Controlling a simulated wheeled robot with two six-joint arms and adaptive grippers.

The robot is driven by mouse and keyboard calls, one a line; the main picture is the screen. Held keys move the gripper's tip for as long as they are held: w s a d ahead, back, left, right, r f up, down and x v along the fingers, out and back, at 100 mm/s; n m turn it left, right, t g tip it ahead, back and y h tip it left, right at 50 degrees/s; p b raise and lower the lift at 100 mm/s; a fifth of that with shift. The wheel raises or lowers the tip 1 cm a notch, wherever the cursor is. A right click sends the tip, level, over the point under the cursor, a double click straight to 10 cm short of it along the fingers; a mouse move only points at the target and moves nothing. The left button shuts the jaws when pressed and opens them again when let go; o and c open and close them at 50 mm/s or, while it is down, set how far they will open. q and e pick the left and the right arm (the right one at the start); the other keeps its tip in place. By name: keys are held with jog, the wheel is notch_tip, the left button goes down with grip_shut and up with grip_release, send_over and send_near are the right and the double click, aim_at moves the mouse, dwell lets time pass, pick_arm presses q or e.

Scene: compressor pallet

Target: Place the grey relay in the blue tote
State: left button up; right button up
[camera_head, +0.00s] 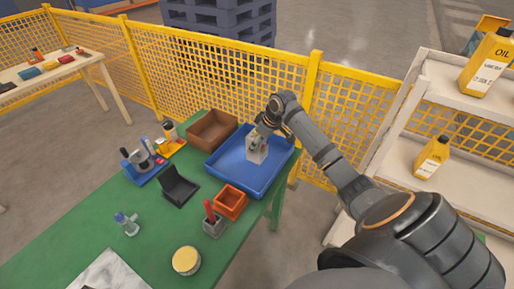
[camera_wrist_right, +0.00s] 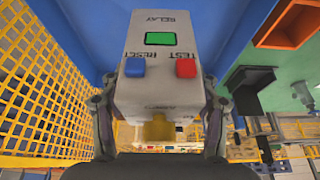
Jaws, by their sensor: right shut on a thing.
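The grey relay (camera_head: 257,153) is in my right gripper (camera_head: 262,138) at the blue tote. In the right wrist view the relay (camera_wrist_right: 163,65) fills the middle, with a green window and blue and red buttons marked RESET and TEST. The fingers of my right gripper (camera_wrist_right: 160,118) press on both its sides. The blue tote (camera_head: 232,183) is a shallow tray at the green table's far right; its blue surface also shows behind the relay in the wrist view (camera_wrist_right: 95,25). I cannot tell whether the relay touches the tote floor. My left gripper is not in view.
A brown box (camera_head: 212,130) stands left of the tote and an orange bin (camera_head: 231,203) in front of it. A black holder (camera_head: 178,188), a grey cup with red handles (camera_head: 214,226) and a yellow-lidded tin (camera_head: 186,261) stand on the green table (camera_head: 160,225). Yellow mesh fencing (camera_head: 200,75) runs behind.

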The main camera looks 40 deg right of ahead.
jog(key=shift+w+d+f, duration=0.2)
jog(key=shift+w+f, duration=0.2)
jog(key=shift+f, duration=0.1)
jog(key=shift+w+d+f, duration=0.15)
jog(key=shift+w+f, duration=0.2)
jog(key=shift+f, duration=0.15)
notch_tip(320, 180, down, 2)
jog(key=shift+f+p, duration=0.25)
jog(key=shift+p, duration=0.35)
jog(key=shift+f, duration=0.3)
jog(key=o, duration=1.6)
jog(key=shift+f, duration=0.15)
